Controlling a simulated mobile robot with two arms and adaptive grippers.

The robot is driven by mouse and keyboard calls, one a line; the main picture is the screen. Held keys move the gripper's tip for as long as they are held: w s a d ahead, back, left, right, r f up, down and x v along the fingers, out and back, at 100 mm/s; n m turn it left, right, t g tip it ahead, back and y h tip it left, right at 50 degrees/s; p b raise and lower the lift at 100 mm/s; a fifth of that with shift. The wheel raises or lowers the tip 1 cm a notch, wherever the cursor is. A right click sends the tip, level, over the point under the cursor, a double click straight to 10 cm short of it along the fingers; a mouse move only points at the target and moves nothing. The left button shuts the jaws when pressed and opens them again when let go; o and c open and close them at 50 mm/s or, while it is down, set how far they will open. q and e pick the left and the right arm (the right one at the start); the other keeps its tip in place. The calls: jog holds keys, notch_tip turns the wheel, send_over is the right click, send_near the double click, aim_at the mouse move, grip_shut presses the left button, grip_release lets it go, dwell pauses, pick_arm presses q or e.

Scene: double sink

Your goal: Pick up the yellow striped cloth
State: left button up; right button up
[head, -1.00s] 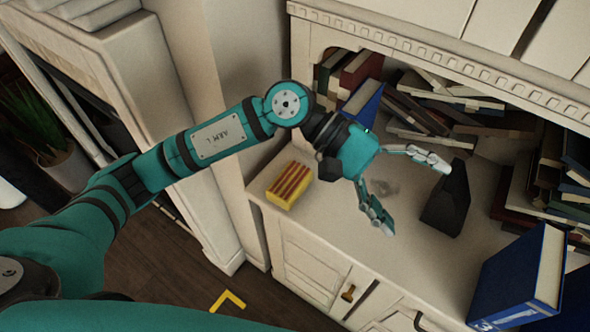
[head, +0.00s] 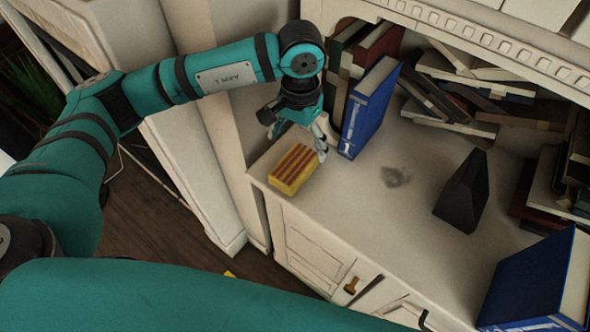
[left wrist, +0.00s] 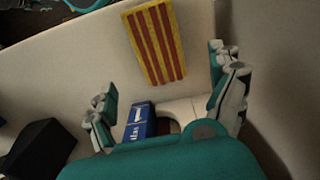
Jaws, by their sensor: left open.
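The yellow cloth with dark red stripes (head: 294,168) lies as a folded block on the cabinet's pale top, near its left front corner. It also shows in the left wrist view (left wrist: 153,43), at the top, beyond the fingertips. My left gripper (head: 297,141) is just behind the cloth in the head view, pointing down toward the surface. Its fingers are spread, and in the left wrist view (left wrist: 165,108) nothing is held between them. Whether a fingertip touches the cloth cannot be told. My right gripper is not in view.
An upright blue book (head: 368,110) stands close to the right of my left gripper. A black wedge-shaped object (head: 463,192) and another blue book (head: 535,283) are farther right. Piled books (head: 470,95) fill the back. The pale top (head: 370,215) is clear in the middle.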

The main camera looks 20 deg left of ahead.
aim_at(297, 161)
pick_arm(q)
jog(key=f, duration=0.4)
jog(key=f+b, duration=0.1)
jog(key=f, duration=0.3)
jog(key=shift+s+a, duration=0.15)
jog(key=shift+s, duration=0.05)
jog(key=shift+r, duration=0.1)
jog(key=c, duration=1.1)
